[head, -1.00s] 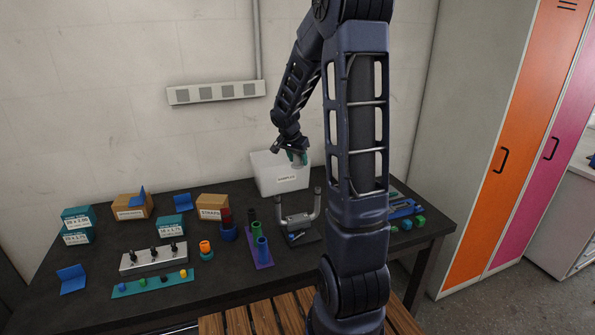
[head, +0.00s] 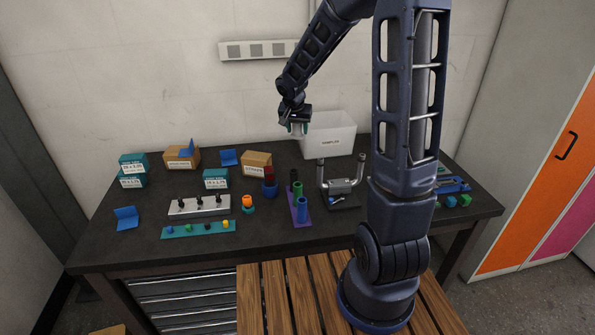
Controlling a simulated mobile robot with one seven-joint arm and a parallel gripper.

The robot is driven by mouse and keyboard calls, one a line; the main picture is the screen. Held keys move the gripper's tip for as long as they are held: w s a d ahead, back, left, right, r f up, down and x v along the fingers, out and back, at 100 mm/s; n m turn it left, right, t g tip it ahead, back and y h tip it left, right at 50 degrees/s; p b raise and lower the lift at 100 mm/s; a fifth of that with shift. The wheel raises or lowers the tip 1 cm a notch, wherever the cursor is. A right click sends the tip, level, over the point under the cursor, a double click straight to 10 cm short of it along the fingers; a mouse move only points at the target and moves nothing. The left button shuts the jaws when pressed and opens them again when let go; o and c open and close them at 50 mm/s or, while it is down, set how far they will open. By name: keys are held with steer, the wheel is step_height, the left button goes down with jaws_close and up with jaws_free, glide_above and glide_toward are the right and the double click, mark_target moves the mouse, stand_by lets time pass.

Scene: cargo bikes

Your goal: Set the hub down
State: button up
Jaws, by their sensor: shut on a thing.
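My gripper (head: 297,128) is in the air at the left end of the white bin, above the back of the dark bench. Its teal-tipped fingers point down and are shut on a small pale grey piece (head: 298,130), which looks like the hub. The fingers hide part of it, and its shape is too small to tell well. Below and to the right stands a grey fixture (head: 342,186) with two upright posts and a metal cylinder between them, on a dark base.
The white bin (head: 341,141) is labelled SAMPLES. A purple rack with coloured tubes (head: 302,209), a cardboard box (head: 257,163), a metal block with black knobs (head: 199,206) and a teal strip (head: 180,231) stand on the bench. The bench's left front (head: 110,255) is clear.

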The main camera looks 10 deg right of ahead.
step_height(320, 180, down, 18)
steer(key=shift+r, duration=0.2)
stand_by(0.4)
steer(key=shift+f, duration=0.1)
steer(key=o, duration=1.1)
steer(key=shift+c, duration=0.2)
steer(key=v, duration=1.2)
steer(key=s+d+r+n, duration=0.1)
steer(key=s+d+r, duration=0.9)
steer(key=r, duration=0.4)
steer(key=s+d+r+n+y, duration=0.1)
steer(key=s+r, duration=0.2)
steer(key=s, duration=0.5)
steer(key=s+d+r+n, duration=0.2)
steer(key=s+r, duration=0.2)
steer(key=s, duration=0.5)
steer(key=shift+s+r+y, duration=0.15)
steer(key=shift+r+y, duration=0.05)
steer(key=shift+y, duration=0.2)
